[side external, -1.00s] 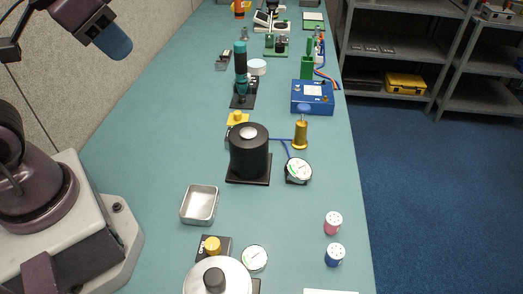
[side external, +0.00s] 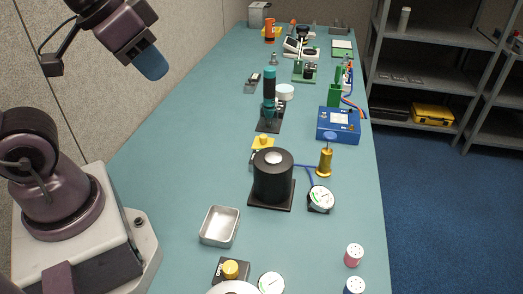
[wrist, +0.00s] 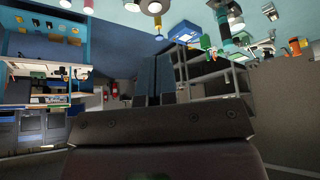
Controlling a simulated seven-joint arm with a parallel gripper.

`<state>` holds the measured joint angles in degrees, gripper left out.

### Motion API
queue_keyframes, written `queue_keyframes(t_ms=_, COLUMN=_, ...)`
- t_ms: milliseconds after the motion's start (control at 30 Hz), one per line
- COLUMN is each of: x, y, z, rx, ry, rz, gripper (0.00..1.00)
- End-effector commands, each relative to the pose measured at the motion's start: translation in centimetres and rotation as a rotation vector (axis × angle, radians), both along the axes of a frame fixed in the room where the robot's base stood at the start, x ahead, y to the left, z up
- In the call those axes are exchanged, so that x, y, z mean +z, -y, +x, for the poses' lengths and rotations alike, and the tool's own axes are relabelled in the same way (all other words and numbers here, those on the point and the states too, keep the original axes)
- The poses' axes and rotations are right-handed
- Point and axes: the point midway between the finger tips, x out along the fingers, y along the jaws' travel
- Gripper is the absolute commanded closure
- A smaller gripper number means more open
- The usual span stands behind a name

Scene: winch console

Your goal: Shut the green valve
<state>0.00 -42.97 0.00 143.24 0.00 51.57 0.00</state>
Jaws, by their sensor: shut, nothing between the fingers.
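A green upright part (side external: 334,96) stands behind the blue box on the bench, with blue and orange hoses beside it. A green base with dark parts (side external: 304,71) sits farther back. I cannot tell which of these, if either, is the green valve, or whether it is open. My gripper (side external: 152,66) is raised at the left, high above the bench and well apart from both green things. Its blue-grey fingers (wrist: 155,80) are together and empty in the wrist view.
A blue box (side external: 338,127), black drum (side external: 273,177), brass post (side external: 325,162) and gauge (side external: 320,199) stand mid-bench. A teal-topped column (side external: 269,84) is left of the box. A metal tray (side external: 220,226) is nearer. Bare bench lies left of them.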

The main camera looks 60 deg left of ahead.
Motion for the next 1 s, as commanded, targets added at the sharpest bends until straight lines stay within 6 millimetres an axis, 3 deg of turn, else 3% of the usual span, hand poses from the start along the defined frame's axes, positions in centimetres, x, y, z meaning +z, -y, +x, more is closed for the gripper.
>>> queue_keyframes(t_ms=200, x=0.0, y=0.0, z=0.0, rx=0.0, ry=0.0, rz=0.0, gripper=0.98)
queue_keyframes(t_ms=400, x=0.0, y=-0.2, z=1.4, rx=-0.031, ry=-0.03, rz=0.02, gripper=0.52)
queue_keyframes(t_ms=433, x=0.0, y=-0.3, z=2.0, rx=-0.044, ry=-0.04, rz=0.027, gripper=0.49)
queue_keyframes(t_ms=567, x=-0.6, y=-0.8, z=5.6, rx=-0.13, ry=-0.106, rz=0.072, gripper=0.49)
queue_keyframes(t_ms=767, x=-3.7, y=-2.2, z=12.1, rx=-0.292, ry=-0.213, rz=0.135, gripper=0.49)
queue_keyframes(t_ms=1000, x=-11.0, y=-4.3, z=18.9, rx=-0.496, ry=-0.337, rz=0.179, gripper=0.49)
